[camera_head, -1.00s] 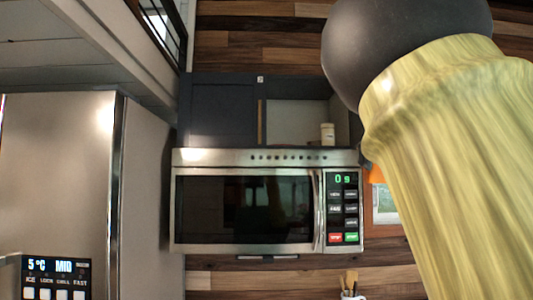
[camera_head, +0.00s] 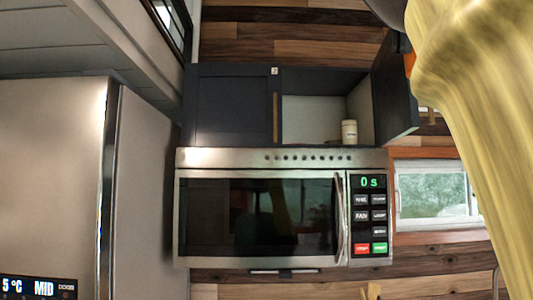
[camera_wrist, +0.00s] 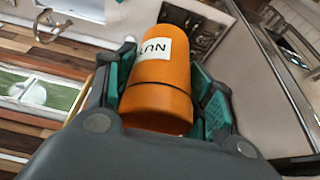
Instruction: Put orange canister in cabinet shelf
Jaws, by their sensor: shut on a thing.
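The orange canister (camera_wrist: 160,85), with a white label, lies between the green-padded fingers of my gripper (camera_wrist: 162,100) in the wrist view. The fingers are shut on its sides. In the head view my gripper is out of sight; a small orange patch (camera_head: 409,64) shows beside my yellow arm, and I cannot tell if it is the canister. The cabinet shelf (camera_head: 312,118) is above the microwave. Its right door (camera_head: 395,90) stands open and its left door (camera_head: 232,104) is shut. A small cream jar (camera_head: 349,132) stands at the shelf's right end.
The steel microwave (camera_head: 262,217) sits right below the cabinet. A tall steel fridge (camera_head: 55,180) stands at the left. A window (camera_head: 438,192) is at the right. The shelf's left and middle are free.

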